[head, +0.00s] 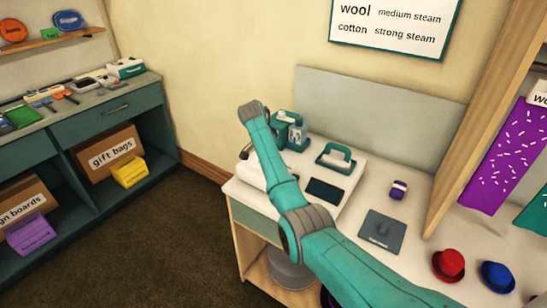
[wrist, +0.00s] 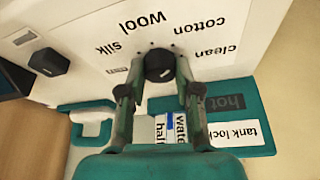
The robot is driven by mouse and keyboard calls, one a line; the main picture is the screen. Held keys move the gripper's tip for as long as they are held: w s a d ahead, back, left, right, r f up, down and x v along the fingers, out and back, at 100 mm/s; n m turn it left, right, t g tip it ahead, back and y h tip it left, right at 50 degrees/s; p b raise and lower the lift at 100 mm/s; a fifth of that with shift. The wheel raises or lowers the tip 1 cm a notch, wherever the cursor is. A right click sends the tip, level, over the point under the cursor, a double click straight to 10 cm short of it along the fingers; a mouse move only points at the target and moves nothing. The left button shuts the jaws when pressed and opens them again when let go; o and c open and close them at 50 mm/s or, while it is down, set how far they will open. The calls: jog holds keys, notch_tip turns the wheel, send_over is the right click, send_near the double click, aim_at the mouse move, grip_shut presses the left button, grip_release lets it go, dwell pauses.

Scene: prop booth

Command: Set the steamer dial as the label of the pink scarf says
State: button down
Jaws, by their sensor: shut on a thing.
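In the wrist view, the black steamer dial (wrist: 159,66) sits on a white panel (wrist: 215,25) marked silk, wool, cotton and clean. My gripper (wrist: 158,75) is shut on the dial, one finger on each side. I cannot tell which mark the dial points to. No clearly pink scarf shows in the head view. A purple scarf with white flecks (head: 505,160) hangs at the right, its label (head: 540,92) cut off after "wo". My gripper is hidden in the head view; my arm reaches over the white counter unit.
Another black knob (wrist: 48,62) is left of the dial. Teal parts below carry "hot" and a "tank lock" label (wrist: 232,133). A wall sign (head: 395,25) gives wool medium steam, cotton strong steam. A red hat (head: 448,264) and blue hat (head: 497,276) stand at the right.

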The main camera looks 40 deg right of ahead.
jog(key=c, duration=0.8)
grip_release()
jog(key=shift+r, duration=0.1)
jog(key=v, duration=1.1)
jog(key=shift+a+r, duration=0.15)
jog(key=shift+r, duration=0.2)
